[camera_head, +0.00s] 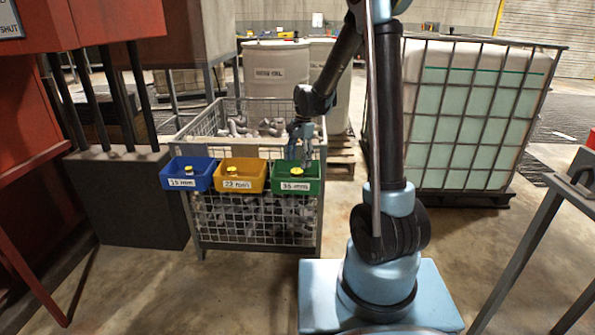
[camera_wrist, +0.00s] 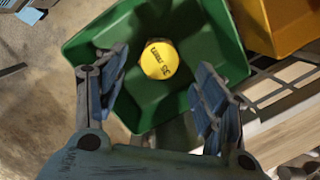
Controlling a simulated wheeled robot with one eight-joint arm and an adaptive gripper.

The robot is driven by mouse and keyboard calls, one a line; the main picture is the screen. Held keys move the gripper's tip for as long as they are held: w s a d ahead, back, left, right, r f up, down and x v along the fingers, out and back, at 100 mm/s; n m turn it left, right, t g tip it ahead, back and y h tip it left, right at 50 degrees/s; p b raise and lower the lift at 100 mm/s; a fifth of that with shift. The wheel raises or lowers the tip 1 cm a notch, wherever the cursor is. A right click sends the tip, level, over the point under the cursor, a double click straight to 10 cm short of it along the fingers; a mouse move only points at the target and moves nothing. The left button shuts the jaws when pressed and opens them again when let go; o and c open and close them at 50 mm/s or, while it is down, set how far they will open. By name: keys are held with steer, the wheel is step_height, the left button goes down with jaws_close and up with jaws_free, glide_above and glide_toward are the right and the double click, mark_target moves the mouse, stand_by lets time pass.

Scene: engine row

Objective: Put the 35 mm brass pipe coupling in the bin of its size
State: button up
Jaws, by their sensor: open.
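The green bin (camera_head: 285,185), labelled 35 mm, hangs at the right of the row on the front of a wire cage. The brass pipe coupling (camera_wrist: 158,60) shows its yellow top, with 35 mm marked on it, inside the green bin (camera_wrist: 100,50) in the wrist view; it also shows small in the head view (camera_head: 297,171). My gripper (camera_wrist: 158,95) is open above the green bin, its fingers on either side of and short of the coupling, not touching it. In the head view my gripper (camera_head: 299,160) is over the bin's back part.
The yellow 22 mm bin (camera_head: 255,187) and the blue 15 mm bin (camera_head: 202,182) hang to the left, each with a small yellow-topped piece. The wire cage (camera_head: 222,228) holds grey fittings. A caged liquid tank (camera_head: 425,165) stands right, behind my arm.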

step_height(320, 180, up, 5)
steer(key=s+d+r+n+t, duration=0.1)
steer(key=s+d+r+n, duration=0.15)
steer(key=s+d, duration=0.5)
steer(key=s+d+r+n+t, duration=0.1)
steer(key=s+d+r+n, duration=0.15)
steer(key=s+d, duration=0.5)
steer(key=s+d+f+n, duration=0.2)
steer(key=s+d+f, duration=0.1)
steer(key=s, duration=0.5)
steer(key=s+d+f+n+t+h, duration=0.1)
steer(key=s+d+f+n, duration=0.1)
steer(key=s, duration=0.7)
steer(key=shift+s+d+f+n, duration=0.3)
steer(key=shift+d+f, duration=0.15)
steer(key=shift+f, duration=0.5)
steer(key=shift+w+f, duration=0.2)
steer(key=shift+w, duration=0.3)
